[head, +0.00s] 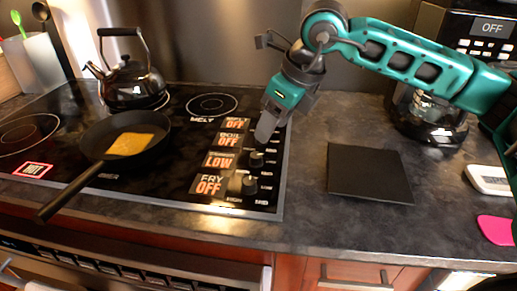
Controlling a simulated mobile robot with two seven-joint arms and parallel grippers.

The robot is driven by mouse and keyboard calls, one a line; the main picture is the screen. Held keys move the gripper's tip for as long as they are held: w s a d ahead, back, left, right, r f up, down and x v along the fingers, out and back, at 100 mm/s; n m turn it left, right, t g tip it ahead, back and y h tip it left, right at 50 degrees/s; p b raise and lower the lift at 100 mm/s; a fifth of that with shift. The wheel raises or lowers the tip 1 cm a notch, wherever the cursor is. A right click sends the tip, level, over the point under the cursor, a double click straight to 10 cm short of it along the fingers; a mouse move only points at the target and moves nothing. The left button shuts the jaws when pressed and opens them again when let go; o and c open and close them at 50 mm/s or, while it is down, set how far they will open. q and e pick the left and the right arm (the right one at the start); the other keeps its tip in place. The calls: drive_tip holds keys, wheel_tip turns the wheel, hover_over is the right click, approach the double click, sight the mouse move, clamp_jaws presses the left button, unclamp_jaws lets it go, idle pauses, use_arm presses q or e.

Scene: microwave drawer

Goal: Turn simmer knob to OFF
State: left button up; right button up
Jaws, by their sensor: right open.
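The cooktop's knob panel is in the middle of the head view, with a column of labels. The label reading LOW (220,161) sits in the third row, and the others in the column read OFF. The simmer knob (257,159), black and round, is right of the LOW label. The fry knob (249,186) is below it, beside FRY OFF (209,186). My right gripper (266,130) points down over the panel, its fingers just above the simmer knob. It is open; whether it touches the knob is unclear. It hides the upper knobs. My left gripper is not in view.
A black pan (98,136) with yellow food and a black kettle (134,84) stand on the cooktop at left. A black mat (369,176) lies on the counter at right. A coffee machine (430,112) stands behind it. Open counter lies between cooktop and mat.

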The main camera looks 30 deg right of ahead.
sight(256, 155)
drive_tip(key=x, duration=0.9)
drive_tip(key=shift+w+f, duration=0.1)
drive_tip(key=shift+f, duration=0.15)
drive_tip(key=shift+c, duration=0.2)
clamp_jaws()
drive_tip(key=shift+n, duration=0.4)
drive_tip(key=shift+d+n+g+y+b, duration=0.1)
drive_tip(key=shift+n+g+y+b, duration=0.25)
drive_tip(key=shift+n+b, duration=0.4)
drive_tip(key=n+g+y, duration=0.1)
drive_tip(key=n, duration=0.4)
drive_tip(key=shift+w, duration=0.15)
drive_tip(key=n+g, duration=0.1)
drive_tip(key=n, duration=0.2)
drive_tip(key=n+g+b, duration=0.1)
drive_tip(key=n+g, duration=0.1)
drive_tip(key=n, duration=0.1)
drive_tip(key=shift+w+r+n+y, duration=0.1)
drive_tip(key=shift+w+n+y, duration=0.05)
drive_tip(key=shift+n+y, duration=0.2)
